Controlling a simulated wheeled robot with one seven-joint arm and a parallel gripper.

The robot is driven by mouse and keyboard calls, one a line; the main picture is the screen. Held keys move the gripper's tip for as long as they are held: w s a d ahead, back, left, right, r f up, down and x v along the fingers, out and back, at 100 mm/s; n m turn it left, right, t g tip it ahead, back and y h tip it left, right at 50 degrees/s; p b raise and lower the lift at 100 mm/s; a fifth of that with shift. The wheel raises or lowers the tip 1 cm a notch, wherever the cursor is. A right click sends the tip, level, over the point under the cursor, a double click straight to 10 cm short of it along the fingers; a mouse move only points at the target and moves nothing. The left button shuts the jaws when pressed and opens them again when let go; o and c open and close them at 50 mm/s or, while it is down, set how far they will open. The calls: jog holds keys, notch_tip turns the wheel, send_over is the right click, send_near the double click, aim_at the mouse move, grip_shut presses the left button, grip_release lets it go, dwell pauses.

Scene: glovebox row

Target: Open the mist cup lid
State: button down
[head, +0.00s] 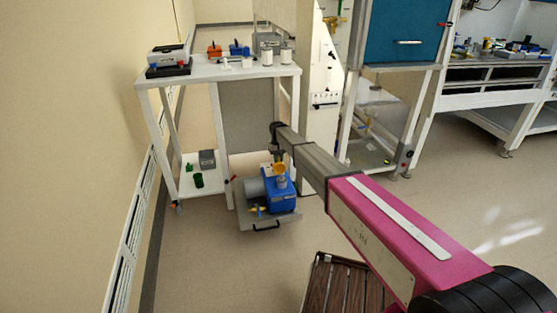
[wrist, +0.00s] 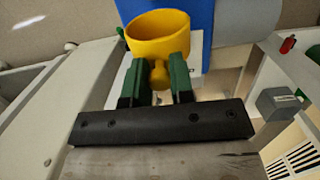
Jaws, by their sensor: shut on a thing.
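The mist cup lid appears to be the yellow round, hollow piece (wrist: 157,28) with a short yellow knob (wrist: 159,73) in the wrist view. The green fingers of my gripper (wrist: 157,82) are shut on this knob, one on each side. The yellow piece also shows in the head view (head: 280,169), at the top of a blue pump (head: 279,191). My gripper (head: 276,153) reaches down to it from above. I cannot tell whether the lid is seated or raised from the cup.
The pump rests on a low tray (head: 267,224) with a front handle. A white table (head: 222,74) with several items stands behind it. A slatted wooden crate or pallet (head: 345,285) lies in front. Open floor is at the right.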

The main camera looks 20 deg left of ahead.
jog(key=shift+f, duration=0.15)
jog(key=c, duration=1)
grip_release()
jog(key=shift+o, duration=0.2)
notch_tip(320, 180, up, 11)
jog(key=w, duration=0.1)
jog(key=shift+a, duration=0.35)
jog(key=shift+d+f, duration=0.1)
